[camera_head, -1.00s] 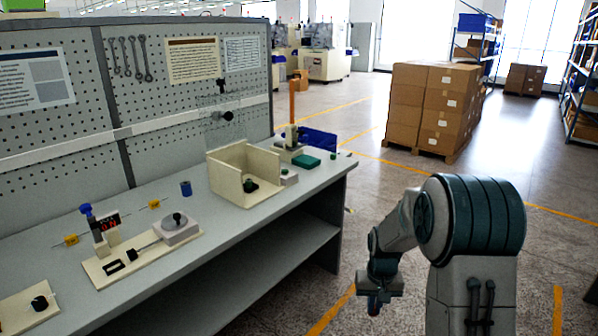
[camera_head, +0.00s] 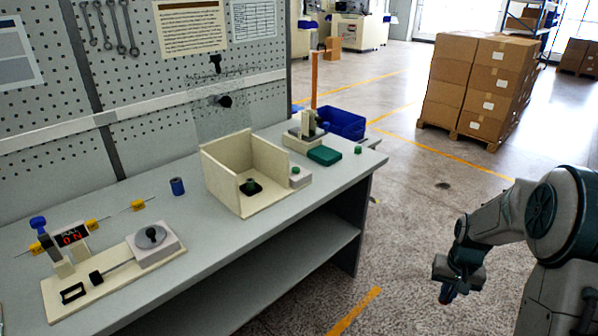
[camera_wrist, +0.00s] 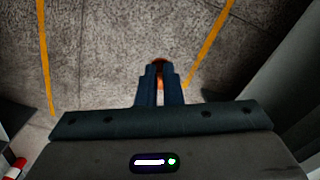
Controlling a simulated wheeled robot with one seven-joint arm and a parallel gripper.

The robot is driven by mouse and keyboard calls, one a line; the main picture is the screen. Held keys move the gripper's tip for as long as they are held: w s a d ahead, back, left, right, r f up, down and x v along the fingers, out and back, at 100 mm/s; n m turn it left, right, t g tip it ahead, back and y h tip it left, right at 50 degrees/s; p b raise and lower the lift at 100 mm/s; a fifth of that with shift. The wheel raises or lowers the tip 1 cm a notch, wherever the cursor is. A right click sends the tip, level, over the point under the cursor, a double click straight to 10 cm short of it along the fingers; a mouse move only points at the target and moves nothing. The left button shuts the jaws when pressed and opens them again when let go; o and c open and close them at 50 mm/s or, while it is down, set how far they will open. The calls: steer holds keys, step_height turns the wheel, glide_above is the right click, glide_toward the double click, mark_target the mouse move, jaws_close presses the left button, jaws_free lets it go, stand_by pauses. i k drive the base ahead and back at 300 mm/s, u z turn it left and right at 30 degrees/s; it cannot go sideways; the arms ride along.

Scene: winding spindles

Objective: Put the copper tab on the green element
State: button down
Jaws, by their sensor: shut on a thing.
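My gripper (camera_head: 447,294) hangs over the floor to the right of the bench, well apart from it. In the wrist view its dark fingers (camera_wrist: 160,90) are closed on a small copper-orange piece, the copper tab (camera_wrist: 158,62), mostly hidden between them. Several green things are on the bench: a dark green piece (camera_head: 251,187) inside the open cream box, a green knob (camera_head: 295,170) on a small pale block, a flat green block (camera_head: 324,156) and a small green cylinder (camera_head: 358,149) near the right end. I cannot tell which is the green element.
The cream box (camera_head: 225,185) has tall walls at the back and sides. A clear panel (camera_head: 222,118) stands behind it. A blue bin (camera_head: 342,122) is behind the bench's right end. Floor between bench and arm is clear.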

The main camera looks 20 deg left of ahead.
mark_target(249, 181)
steer(key=u, duration=0.55)
steer(key=i, duration=0.65)
steer(key=u, duration=0.75)
